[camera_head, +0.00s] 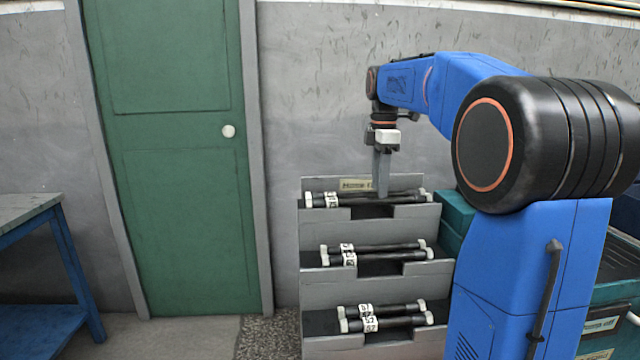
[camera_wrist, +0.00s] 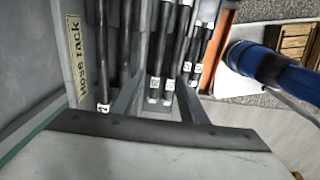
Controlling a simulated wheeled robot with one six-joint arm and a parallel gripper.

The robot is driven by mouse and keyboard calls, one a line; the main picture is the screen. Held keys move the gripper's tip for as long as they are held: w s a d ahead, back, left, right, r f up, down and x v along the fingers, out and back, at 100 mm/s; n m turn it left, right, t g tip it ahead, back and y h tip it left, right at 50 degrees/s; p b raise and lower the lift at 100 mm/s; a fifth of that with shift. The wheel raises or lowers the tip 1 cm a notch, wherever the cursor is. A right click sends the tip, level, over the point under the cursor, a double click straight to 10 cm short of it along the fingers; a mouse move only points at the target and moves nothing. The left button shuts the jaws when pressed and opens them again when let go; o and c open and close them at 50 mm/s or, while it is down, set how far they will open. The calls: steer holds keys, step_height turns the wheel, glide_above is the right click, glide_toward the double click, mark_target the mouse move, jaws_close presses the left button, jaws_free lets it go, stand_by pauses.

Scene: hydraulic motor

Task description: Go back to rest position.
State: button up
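My gripper (camera_head: 382,190) hangs pointing down over the top tier of a grey stepped rack (camera_head: 430,215). In the wrist view its two fingers (camera_wrist: 160,92) stand apart with nothing held between them. Black rods or hoses with pale ends and white number tags lie on the tiers: an upper group (camera_head: 350,199), a middle group (camera_head: 385,252) and a lower group (camera_head: 385,318). Several of them also show beyond the fingers in the wrist view (camera_wrist: 165,45). Whether the fingertips touch the top tier cannot be told.
A green door (camera_head: 175,170) with a white knob is at the left. A blue-framed workbench (camera_head: 65,270) stands at the far left. Teal bins (camera_head: 455,212) stand right of the rack, partly behind my arm. Floor (camera_head: 205,335) is clear before the door.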

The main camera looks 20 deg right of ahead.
steer(key=s+a+f+m+t, duration=0.1)
steer(key=s+a+f+m, duration=0.4)
steer(key=s, duration=0.5)
steer(key=s+a+f+m+t, duration=0.2)
steer(key=s+a+f+m, duration=0.3)
steer(key=s+f, duration=0.3)
steer(key=s+a+f+m+t, duration=0.1)
steer(key=s+a+f+m, duration=0.3)
steer(key=s, duration=0.8)
step_height(320, 180, down, 3)
steer(key=shift+a+f+m+t, duration=0.1)
steer(key=shift+a+m+t, duration=0.3)
steer(key=shift+a, duration=0.6)
